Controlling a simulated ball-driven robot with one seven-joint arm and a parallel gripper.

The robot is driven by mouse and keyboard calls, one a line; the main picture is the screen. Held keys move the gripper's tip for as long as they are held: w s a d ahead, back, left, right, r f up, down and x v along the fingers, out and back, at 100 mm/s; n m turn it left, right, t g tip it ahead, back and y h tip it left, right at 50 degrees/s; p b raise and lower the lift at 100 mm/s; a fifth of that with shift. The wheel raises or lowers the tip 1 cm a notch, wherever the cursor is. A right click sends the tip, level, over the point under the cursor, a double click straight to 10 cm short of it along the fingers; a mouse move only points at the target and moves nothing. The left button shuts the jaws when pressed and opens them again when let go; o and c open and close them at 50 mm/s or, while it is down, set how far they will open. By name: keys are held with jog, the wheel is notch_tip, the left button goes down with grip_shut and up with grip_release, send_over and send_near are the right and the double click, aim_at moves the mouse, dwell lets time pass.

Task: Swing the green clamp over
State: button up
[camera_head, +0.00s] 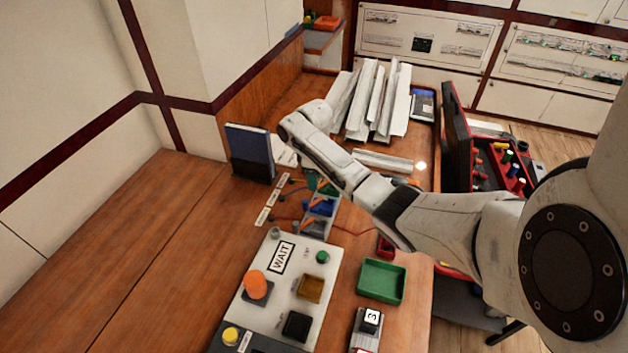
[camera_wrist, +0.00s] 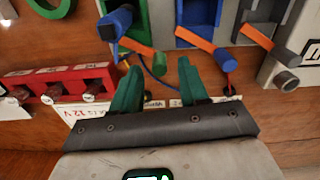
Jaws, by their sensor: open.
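In the head view the green clamp (camera_head: 325,184) is partly hidden by my arm, and my gripper cannot be made out there. A blue clamp (camera_wrist: 199,8) and a grey clamp (camera_wrist: 262,10), each with an orange lever, stand in a row to its right in the wrist view.
A red block (camera_wrist: 75,84) with dark knobs lies left of my fingers, and wires run behind them. In the head view a white WAIT panel (camera_head: 262,302) with buttons and a green tray (camera_head: 382,281) stand nearer. A blue binder (camera_head: 250,152) stands at left; the left table is clear.

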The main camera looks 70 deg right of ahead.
jog(key=shift+f, duration=0.9)
grip_shut()
